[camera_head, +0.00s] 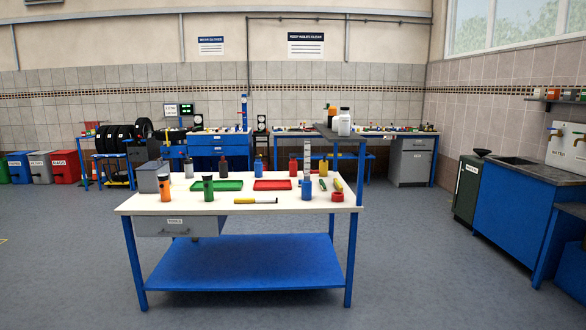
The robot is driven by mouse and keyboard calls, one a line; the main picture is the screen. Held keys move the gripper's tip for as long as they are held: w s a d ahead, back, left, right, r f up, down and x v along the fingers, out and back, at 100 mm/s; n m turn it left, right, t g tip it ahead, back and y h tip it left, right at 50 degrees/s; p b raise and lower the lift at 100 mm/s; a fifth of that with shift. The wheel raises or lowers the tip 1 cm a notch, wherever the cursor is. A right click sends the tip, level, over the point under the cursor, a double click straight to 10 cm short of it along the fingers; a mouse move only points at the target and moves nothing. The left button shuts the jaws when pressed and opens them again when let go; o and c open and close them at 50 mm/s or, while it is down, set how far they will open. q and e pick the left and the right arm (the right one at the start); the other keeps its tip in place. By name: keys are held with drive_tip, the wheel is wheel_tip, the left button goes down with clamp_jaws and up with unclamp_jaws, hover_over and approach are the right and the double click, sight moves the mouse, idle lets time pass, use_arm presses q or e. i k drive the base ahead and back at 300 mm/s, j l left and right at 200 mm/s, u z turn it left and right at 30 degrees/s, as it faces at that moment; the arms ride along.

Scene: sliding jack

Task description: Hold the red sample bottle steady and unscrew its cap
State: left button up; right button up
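A small red bottle (293,168) stands upright near the back of the white-topped workbench (270,219), right of the middle. Its top looks dark, but it is too small to tell the cap clearly. Neither of my grippers is in view, and nothing is touching the bottle.
A red tray (272,185) and green tray (228,186) lie near it. A blue bottle (258,166), brown bottle (223,164), blue container (306,191) and orange bottle (164,189) also stand on the bench. A raised shelf (338,134) is at its right. Open floor lies in front.

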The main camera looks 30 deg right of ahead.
sight(293, 163)
drive_tip(key=z, duration=0.95)
drive_tip(key=i+l+z, duration=0.5)
drive_tip(key=i+z, duration=0.3)
drive_tip(key=i+l+z, duration=0.1)
drive_tip(key=i+z, duration=0.3)
drive_tip(key=i, duration=4.2)
drive_tip(key=i+u, duration=0.1)
drive_tip(key=i, duration=2)
drive_tip(key=i+u, duration=0.1)
drive_tip(key=u, duration=0.35)
drive_tip(key=i+u, duration=0.1)
drive_tip(key=u, duration=0.35)
drive_tip(key=i+l+u, duration=0.1)
drive_tip(key=u, duration=0.4)
drive_tip(key=l+u, duration=0.15)
drive_tip(key=u, duration=0.3)
drive_tip(key=i+l+u, duration=0.1)
drive_tip(key=u, duration=0.35)
